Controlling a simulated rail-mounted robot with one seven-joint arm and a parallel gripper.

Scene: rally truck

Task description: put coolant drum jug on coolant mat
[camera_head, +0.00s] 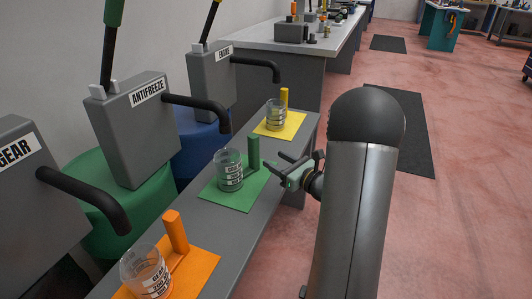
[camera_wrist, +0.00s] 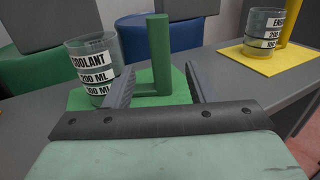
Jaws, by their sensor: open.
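The clear jug labelled COOLANT (camera_wrist: 93,68) has a green upright handle (camera_wrist: 160,52) joined to it low down. In the head view the jug (camera_head: 229,170) and its handle (camera_head: 253,152) are upright on a green mat (camera_head: 225,196) in the middle of the grey bench. The mat also shows in the wrist view (camera_wrist: 86,100). My gripper (camera_head: 275,163) is open and empty, to the right of the handle. In the wrist view the handle appears between the two fingers (camera_wrist: 157,88); whether they overlap it in depth is unclear.
An orange-handled jug (camera_head: 147,272) stands on an orange mat at the near end. Another jug (camera_head: 276,114) is on a yellow mat (camera_head: 280,131) farther back. The floor right of the bench is open.

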